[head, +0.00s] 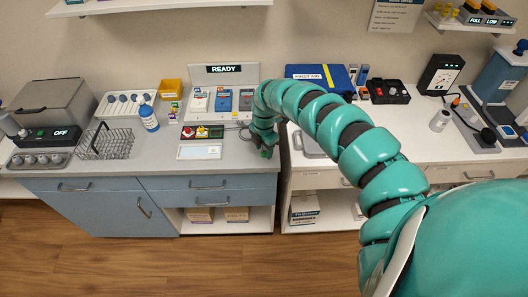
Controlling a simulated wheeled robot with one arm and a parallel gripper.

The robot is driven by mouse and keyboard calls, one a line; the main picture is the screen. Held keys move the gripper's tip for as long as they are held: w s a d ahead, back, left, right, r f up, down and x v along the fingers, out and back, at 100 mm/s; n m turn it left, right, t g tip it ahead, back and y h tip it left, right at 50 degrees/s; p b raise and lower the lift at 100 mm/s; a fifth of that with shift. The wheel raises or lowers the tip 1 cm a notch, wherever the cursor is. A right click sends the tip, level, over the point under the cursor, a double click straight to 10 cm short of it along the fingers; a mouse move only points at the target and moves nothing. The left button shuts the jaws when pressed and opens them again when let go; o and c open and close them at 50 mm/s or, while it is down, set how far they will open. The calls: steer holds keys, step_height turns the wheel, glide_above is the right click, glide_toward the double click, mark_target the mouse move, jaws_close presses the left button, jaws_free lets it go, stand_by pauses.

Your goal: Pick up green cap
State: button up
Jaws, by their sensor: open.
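I cannot clearly make out a green cap at this size. A few small coloured pieces (174,112), with some green among them, stand on the grey counter behind the button panel, but I cannot tell what they are. My teal arm reaches from the right, and my gripper (267,153) points down at the right end of the grey counter, near the gap to the white counter. It is open. Its fingertips are small and dark, and nothing shows held in them. My arm hides part of the counter behind it.
A button panel (202,132) and a flat white pad (199,152) lie left of my gripper. A wire basket (105,143), a blue bottle (149,118) and a yellow bin (171,89) stand further left. A charging stand (222,70) reading READY is behind.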

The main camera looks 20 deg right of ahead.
steer(key=shift+f, duration=0.5)
steer(key=c, duration=0.9)
steer(key=shift+r, duration=0.1)
